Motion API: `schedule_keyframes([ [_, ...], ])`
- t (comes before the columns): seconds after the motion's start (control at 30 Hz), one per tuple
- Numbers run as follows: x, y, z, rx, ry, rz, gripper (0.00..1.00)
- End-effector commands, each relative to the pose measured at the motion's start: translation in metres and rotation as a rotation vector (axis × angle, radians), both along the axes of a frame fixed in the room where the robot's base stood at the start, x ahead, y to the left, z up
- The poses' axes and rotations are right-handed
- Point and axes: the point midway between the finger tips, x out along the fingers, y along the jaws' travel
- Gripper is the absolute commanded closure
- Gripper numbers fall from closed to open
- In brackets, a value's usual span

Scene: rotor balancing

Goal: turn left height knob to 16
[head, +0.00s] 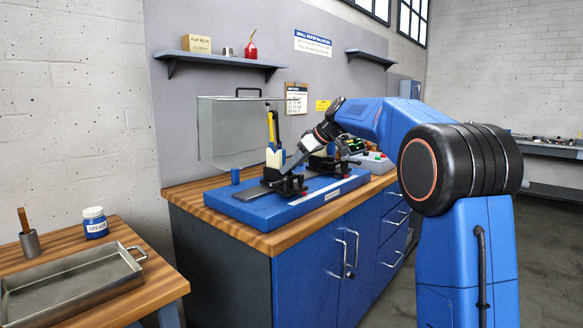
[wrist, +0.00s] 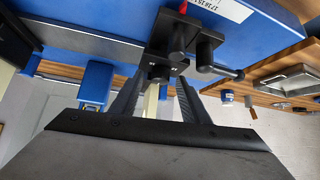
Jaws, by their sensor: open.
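The rotor balancing machine has a blue bed (head: 300,202) on the wooden workbench. Its left support (head: 290,185) is a small black block assembly near the bed's left end. My gripper (head: 289,168) reaches down to this support from the right. In the wrist view my gripper (wrist: 160,80) is open, one finger on each side of a black block with small white marks (wrist: 160,68). Black cylindrical knobs (wrist: 205,50) stand on the same support just beyond the fingers. I cannot tell whether the fingers touch anything. The height scale reading is too small to read.
A second support (head: 327,160) stands further right on the bed. A control box (head: 372,162) is at the right. A side table holds a metal tray (head: 75,285) and grease jar (head: 95,222).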

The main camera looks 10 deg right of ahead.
Motion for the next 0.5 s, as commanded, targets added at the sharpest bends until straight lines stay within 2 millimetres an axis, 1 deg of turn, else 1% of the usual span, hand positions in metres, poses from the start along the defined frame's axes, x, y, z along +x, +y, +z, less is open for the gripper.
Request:
schedule_keyframes([
  [0.33,0.0016,0.0019,-0.0026,0.0,0.0,0.0,0.58],
  [0.37,0.0016,0.0018,-0.0025,0.0,0.0,0.0,0.65],
  [0.4,0.0016,0.0018,-0.0025,0.0,0.0,0.0,0.75],
  [0.47,0.0016,0.0019,-0.0025,0.0,0.0,0.0,0.89],
  [0.5,0.0016,0.0019,-0.0025,0.0,0.0,0.0,0.99],
])
